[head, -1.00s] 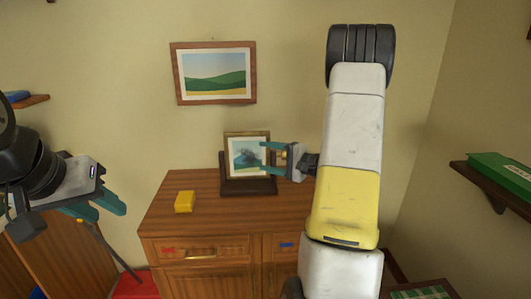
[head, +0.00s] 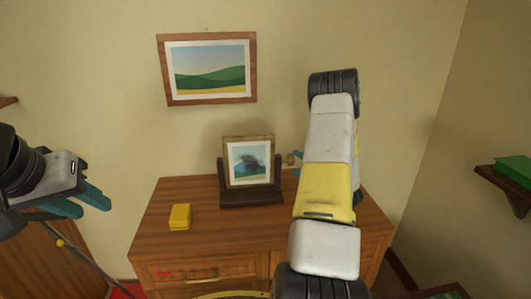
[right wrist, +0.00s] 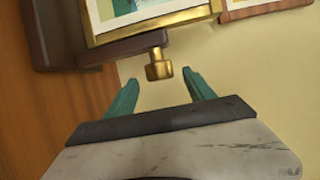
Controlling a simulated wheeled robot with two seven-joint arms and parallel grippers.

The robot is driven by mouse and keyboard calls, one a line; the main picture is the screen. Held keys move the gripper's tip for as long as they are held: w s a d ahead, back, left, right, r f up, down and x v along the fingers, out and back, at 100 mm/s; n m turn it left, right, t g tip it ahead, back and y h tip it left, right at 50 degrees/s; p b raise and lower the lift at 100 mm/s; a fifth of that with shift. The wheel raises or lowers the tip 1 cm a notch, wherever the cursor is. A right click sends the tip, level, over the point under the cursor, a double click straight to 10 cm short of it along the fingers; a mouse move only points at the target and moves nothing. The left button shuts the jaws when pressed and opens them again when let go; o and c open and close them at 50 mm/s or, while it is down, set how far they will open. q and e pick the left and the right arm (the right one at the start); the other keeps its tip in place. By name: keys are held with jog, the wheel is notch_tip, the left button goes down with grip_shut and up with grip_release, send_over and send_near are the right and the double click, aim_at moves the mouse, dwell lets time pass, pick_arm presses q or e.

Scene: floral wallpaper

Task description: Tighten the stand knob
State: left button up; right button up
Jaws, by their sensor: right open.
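The gold stand knob (head: 290,160) sticks out at the right side of a dark wooden stand (head: 250,198). The stand holds a gold-framed picture (head: 249,163) on the cabinet top. In the right wrist view the knob (right wrist: 159,66) is large and close. My right gripper (right wrist: 160,77) is open, with the knob just beyond its fingertips and between their lines; it appears not to touch. In the head view my right arm hides most of this gripper. My left gripper (head: 97,197) is at the far left, away from the stand; its jaw gap is unclear.
A yellow box (head: 180,216) lies on the wooden cabinet (head: 160,240), left of the stand. A landscape picture (head: 210,69) hangs on the wall above. A shelf (head: 505,187) with a green object (head: 515,171) is at the right. The cabinet top before the stand is clear.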

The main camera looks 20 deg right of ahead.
jog(key=w+a, duration=0.1)
jog(key=w, duration=0.6)
jog(key=shift+a, duration=0.15)
grip_shut()
jog(key=shift+f, duration=0.1)
